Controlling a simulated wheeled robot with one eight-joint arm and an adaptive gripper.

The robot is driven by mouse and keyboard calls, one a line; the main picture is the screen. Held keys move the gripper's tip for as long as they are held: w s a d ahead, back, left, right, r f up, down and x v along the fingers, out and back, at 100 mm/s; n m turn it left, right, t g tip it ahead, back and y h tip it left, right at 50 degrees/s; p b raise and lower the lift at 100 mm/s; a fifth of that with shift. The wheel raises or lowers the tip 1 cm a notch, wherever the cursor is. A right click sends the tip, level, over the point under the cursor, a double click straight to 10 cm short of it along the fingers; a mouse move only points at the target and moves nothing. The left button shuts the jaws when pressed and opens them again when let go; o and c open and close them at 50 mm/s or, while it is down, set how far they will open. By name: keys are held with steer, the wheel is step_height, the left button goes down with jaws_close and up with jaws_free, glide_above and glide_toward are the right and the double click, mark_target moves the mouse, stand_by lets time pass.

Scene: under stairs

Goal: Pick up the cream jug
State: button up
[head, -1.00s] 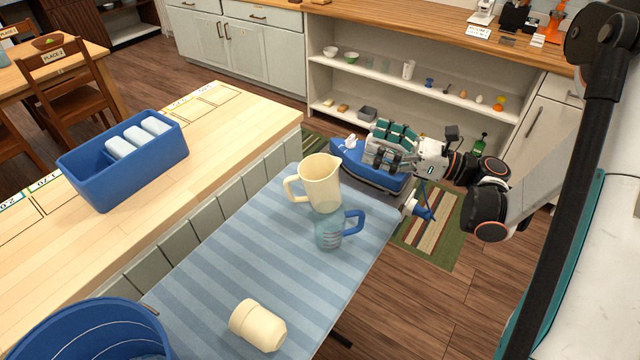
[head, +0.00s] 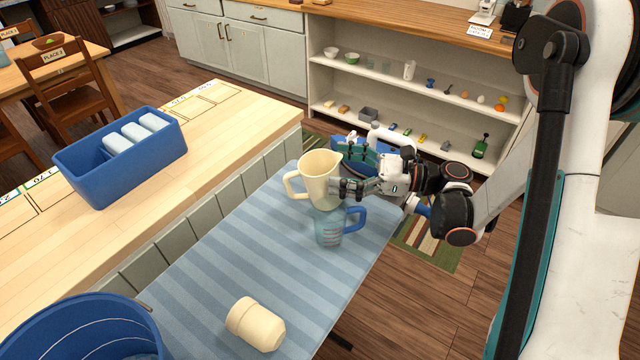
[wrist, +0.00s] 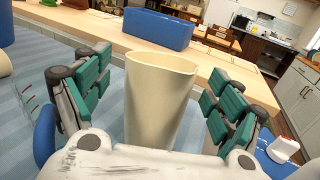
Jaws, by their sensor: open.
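The cream jug (head: 318,178) stands upright on the blue striped cloth, its handle pointing left in the head view. My gripper (head: 345,175) is at the jug's right side. In the wrist view the jug (wrist: 158,100) stands between the two teal-padded fingers of my gripper (wrist: 160,105). The fingers are spread, with a gap visible on each side of the jug. The jug's lower part is hidden behind my gripper's palm in the wrist view.
A clear measuring jug with a blue handle (head: 329,229) stands just in front of the cream jug, close to my gripper. A cream cup (head: 256,324) lies nearer the front. A blue bucket (head: 40,325) is at front left. A blue caddy (head: 85,181) stands on the wooden counter.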

mark_target(320, 164)
steer(key=b+x, duration=0.1)
steer(key=x, duration=0.4)
steer(key=shift+w, duration=0.1)
steer(key=shift+d, duration=0.1)
steer(key=c, duration=1.7)
